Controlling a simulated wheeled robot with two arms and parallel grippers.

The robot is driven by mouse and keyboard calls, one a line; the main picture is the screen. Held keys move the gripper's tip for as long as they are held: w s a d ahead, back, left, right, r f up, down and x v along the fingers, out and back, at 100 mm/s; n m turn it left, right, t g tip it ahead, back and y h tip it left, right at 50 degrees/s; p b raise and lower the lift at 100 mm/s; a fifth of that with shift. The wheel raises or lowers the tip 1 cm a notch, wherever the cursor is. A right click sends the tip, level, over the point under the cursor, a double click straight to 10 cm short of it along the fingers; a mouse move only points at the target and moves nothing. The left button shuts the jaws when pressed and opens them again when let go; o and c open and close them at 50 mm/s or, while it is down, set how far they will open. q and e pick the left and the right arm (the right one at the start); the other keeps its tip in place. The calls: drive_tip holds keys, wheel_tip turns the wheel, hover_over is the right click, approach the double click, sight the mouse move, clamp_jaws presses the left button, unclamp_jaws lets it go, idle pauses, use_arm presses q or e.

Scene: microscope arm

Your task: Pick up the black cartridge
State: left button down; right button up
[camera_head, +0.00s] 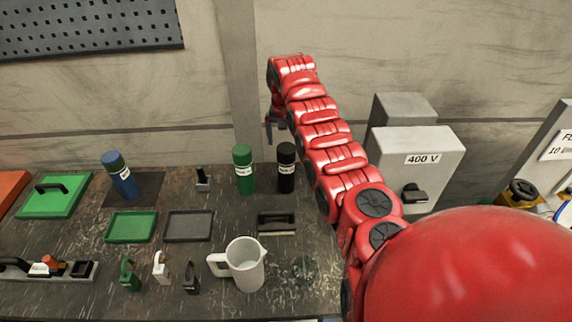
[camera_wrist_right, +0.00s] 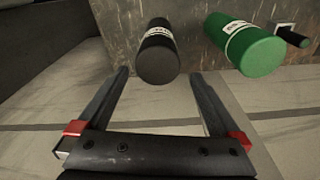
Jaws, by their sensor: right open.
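The black cartridge (camera_head: 286,168) is a dark cylinder with a white label band, standing upright at the back of the bench. It also shows in the right wrist view (camera_wrist_right: 157,58), ahead of the fingertips. A green cartridge (camera_head: 244,170) stands just to its left, and in the right wrist view (camera_wrist_right: 250,48) it is to the right. My right gripper (camera_head: 276,124) is above and slightly left of the black cartridge. Its two fingers (camera_wrist_right: 160,75) are open and empty, with the black cartridge seen between their tips but apparently not between the fingers. My left gripper is out of view.
A blue cartridge (camera_head: 120,177) stands on a dark mat at the left. A grey 400 V box (camera_head: 420,160) is at the right; the wall is close behind.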

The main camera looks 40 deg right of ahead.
sight(286, 148)
drive_tip(key=shift+f, duration=0.9)
drive_tip(key=shift+f+p, duration=0.4)
drive_tip(key=shift+p, duration=0.25)
drive_tip(key=shift+s+d+f+p, duration=0.1)
drive_tip(key=shift+s+f+p, duration=0.1)
drive_tip(key=shift+f+p, duration=0.95)
drive_tip(key=shift+w+f+b, duration=0.15)
drive_tip(key=shift+f+b, duration=0.3)
drive_tip(key=shift+f, duration=0.2)
drive_tip(key=shift+d+f, duration=0.1)
drive_tip(key=shift+f, duration=0.45)
clamp_jaws()
